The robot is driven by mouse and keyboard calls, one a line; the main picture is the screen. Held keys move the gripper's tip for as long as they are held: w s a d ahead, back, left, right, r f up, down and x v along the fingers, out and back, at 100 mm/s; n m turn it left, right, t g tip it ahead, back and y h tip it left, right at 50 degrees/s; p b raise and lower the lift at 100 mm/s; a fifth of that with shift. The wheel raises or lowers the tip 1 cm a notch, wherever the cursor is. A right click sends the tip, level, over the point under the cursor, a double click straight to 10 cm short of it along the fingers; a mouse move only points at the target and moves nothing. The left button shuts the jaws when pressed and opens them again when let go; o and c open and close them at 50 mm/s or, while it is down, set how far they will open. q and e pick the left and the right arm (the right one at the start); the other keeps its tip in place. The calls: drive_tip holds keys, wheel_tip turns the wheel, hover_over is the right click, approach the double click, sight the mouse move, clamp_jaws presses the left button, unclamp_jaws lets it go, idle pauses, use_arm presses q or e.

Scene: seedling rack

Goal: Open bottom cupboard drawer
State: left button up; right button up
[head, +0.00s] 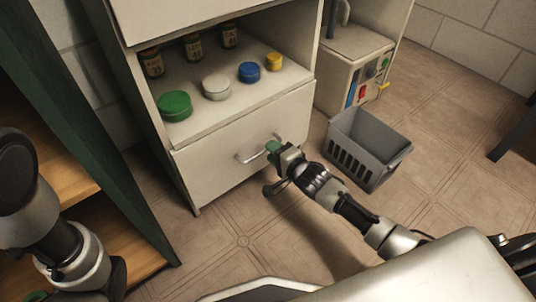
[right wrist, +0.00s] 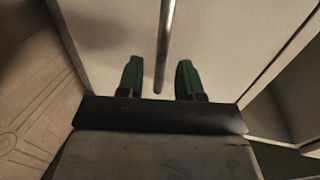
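The cupboard (head: 163,128) is cream-white, and its bottom drawer (head: 215,160) looks shut. A silver bar handle (head: 250,156) sits on the drawer front. My right gripper (head: 272,148) is at the right end of this handle. In the right wrist view the green fingers of my right gripper (right wrist: 158,80) are apart. The end of the handle (right wrist: 165,45) shows between them, with a gap on both sides. The drawer front (right wrist: 220,50) fills the middle of that view. My left arm shows at the lower left of the head view, but its fingers do not.
Green, white, blue and yellow lidded tubs and several brown jars stand on the open shelf (head: 235,105) above the drawer. A grey basket (head: 365,150) is on the floor to the right. A dark green shelf unit (head: 110,150) stands left. Floor in front of the drawer is clear.

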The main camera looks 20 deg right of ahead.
drive_tip(key=shift+b+x, duration=0.5)
drive_tip(key=shift+x, duration=0.85)
clamp_jaws()
